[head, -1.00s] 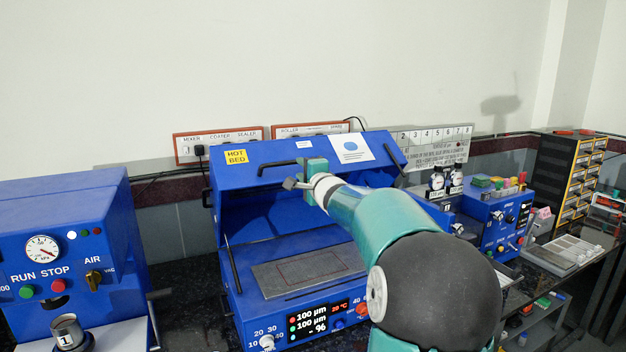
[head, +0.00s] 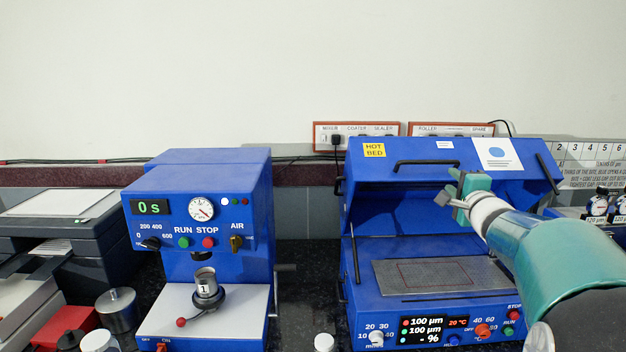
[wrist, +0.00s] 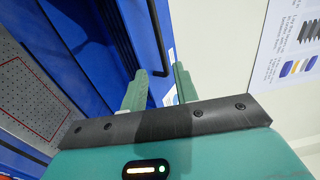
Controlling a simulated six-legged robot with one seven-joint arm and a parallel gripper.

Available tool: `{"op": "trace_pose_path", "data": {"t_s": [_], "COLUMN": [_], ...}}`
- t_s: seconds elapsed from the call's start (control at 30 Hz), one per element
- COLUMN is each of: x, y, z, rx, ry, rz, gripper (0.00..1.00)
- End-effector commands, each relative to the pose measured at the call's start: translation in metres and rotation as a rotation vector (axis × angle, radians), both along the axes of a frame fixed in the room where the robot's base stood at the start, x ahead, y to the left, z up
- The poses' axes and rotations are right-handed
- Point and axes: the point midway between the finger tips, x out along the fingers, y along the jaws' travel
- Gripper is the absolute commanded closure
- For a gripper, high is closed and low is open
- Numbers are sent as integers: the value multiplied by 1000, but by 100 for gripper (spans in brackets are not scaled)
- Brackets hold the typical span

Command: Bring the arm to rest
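My arm reaches in from the right of the head view. My gripper (head: 452,190) is in front of the raised lid of the blue hot bed machine (head: 470,255), above its flat plate. In the wrist view the two green fingers of my gripper (wrist: 160,70) stand apart with nothing between them. The plate with its red outline (wrist: 30,95) shows at the left of the wrist view. I cannot tell the exact gap between the gripper and the lid.
A blue mixer (head: 205,240) with a steel cup (head: 206,285) stands left of the hot bed. A dark machine (head: 70,235) is at the far left. A red box (head: 68,325) and a metal pot (head: 117,310) stand near the front. The wall above is clear.

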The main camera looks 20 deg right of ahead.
Motion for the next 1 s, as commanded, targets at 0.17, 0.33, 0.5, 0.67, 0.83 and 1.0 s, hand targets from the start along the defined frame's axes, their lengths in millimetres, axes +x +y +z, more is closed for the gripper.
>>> {"op": "trace_pose_path", "data": {"t_s": [0.17,0.33,0.5,0.67,0.83,1.0], "x": [3,3,-20,-60,-115,-181], "y": [15,69,134,194,257,320], "z": [0,-8,-28,-57,-97,-142], "rx": [-50,-245,-481,-681,-885,-1091], "ry": [37,210,465,712,944,1091], "rz": [-17,-79,-99,-19,191,537], "gripper": [70,70,70,70,70,70]}}
